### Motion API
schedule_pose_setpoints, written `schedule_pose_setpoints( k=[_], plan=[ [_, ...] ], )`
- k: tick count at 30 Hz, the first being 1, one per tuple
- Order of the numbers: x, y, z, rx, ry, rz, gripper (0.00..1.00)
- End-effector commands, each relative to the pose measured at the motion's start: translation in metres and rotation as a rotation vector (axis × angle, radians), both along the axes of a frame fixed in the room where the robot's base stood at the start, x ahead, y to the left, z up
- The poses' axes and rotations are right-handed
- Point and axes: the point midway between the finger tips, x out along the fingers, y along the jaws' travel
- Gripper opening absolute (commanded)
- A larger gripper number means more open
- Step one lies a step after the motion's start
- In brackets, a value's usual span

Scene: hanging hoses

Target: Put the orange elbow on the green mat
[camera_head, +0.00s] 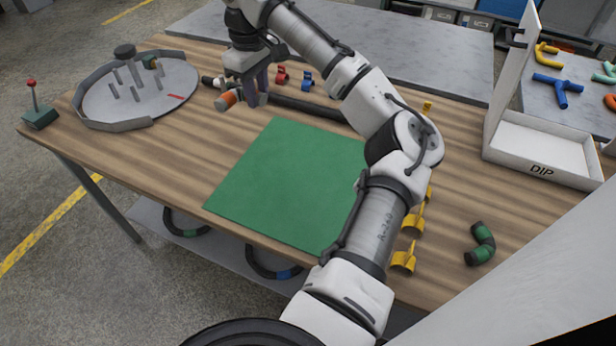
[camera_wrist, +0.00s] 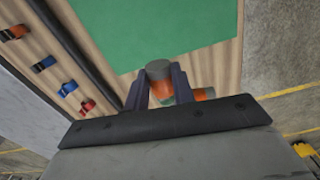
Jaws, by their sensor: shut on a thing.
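My gripper (camera_head: 254,90) is shut on the orange elbow (camera_head: 228,99), which has grey ends. It is above the table, behind and left of the green mat (camera_head: 290,185) in the head view. In the wrist view the elbow (camera_wrist: 160,82) sits between the two fingers (camera_wrist: 160,90), with a second orange end to the right. The green mat (camera_wrist: 150,30) lies flat and bare ahead of the fingers there. My arm covers the mat's right edge in the head view.
A round grey tray (camera_head: 140,92) with posts stands at left. A dark hose (camera_head: 310,106) runs behind the mat. Red clamps (camera_head: 282,75) and blue clamps (camera_head: 307,82) lie at the back. A green elbow (camera_head: 481,244), yellow pieces (camera_head: 405,258) and a white DIP box (camera_head: 545,150) are at right.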

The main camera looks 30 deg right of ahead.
Motion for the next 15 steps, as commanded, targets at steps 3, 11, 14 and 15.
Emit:
schedule_pose_setpoints(
  k=[3,11,14,15],
  plan=[
    [-0.022,-0.035,0.014,-0.008,0.008,0.064,0.02],
    [-0.039,-0.054,0.006,-0.003,0.020,0.126,0.02],
    [-0.039,-0.053,-0.017,0.000,0.019,0.127,0.02],
    [-0.039,-0.053,-0.028,0.001,0.020,0.127,0.02]
  ],
)
